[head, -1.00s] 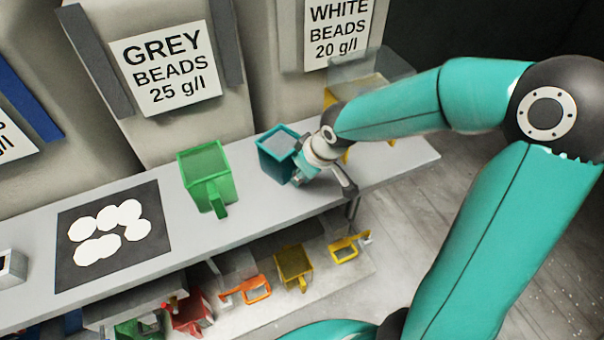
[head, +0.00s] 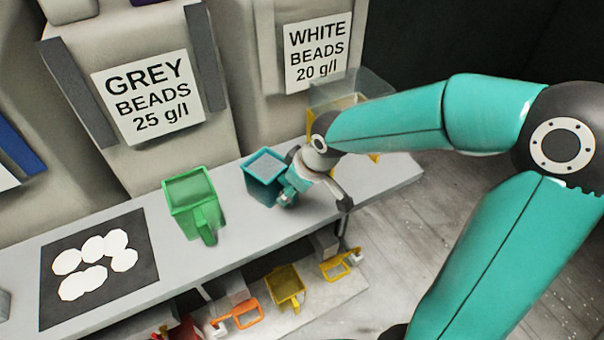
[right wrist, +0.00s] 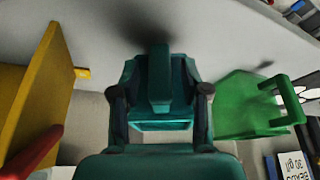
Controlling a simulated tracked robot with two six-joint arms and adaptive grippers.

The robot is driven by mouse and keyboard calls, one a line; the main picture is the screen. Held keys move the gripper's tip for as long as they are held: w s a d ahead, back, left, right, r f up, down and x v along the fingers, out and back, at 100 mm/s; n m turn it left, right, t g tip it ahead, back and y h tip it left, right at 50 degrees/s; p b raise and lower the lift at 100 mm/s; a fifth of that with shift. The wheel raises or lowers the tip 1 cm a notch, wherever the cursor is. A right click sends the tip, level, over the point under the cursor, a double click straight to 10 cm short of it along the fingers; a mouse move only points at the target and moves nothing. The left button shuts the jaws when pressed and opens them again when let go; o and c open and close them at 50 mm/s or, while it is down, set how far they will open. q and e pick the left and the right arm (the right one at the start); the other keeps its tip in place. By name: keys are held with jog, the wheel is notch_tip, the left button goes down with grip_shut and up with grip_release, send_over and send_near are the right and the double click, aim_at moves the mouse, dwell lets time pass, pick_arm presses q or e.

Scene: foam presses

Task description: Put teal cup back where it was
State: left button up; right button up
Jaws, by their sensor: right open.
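The teal cup (head: 262,180) stands upright on the grey bench, right of the green cup (head: 192,200). It holds something pale blue-grey inside. My right gripper (head: 290,191) is at the cup's near right side, low by the bench. In the right wrist view the teal cup (right wrist: 160,75) is straight ahead, with its handle between the two dark fingers of my right gripper (right wrist: 159,97). The fingers are spread to either side of the handle; contact is hard to tell. My left gripper is not in view.
A yellow-framed clear container (head: 345,98) stands behind my right wrist; yellow also shows close at left in the right wrist view (right wrist: 35,85). A black mat with white discs (head: 98,265) lies at left. Yellow and orange scoops (head: 285,286) sit on the lower shelf.

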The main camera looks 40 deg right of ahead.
jog(key=v, duration=0.8)
jog(key=shift+r, duration=0.25)
jog(key=shift+s, duration=0.1)
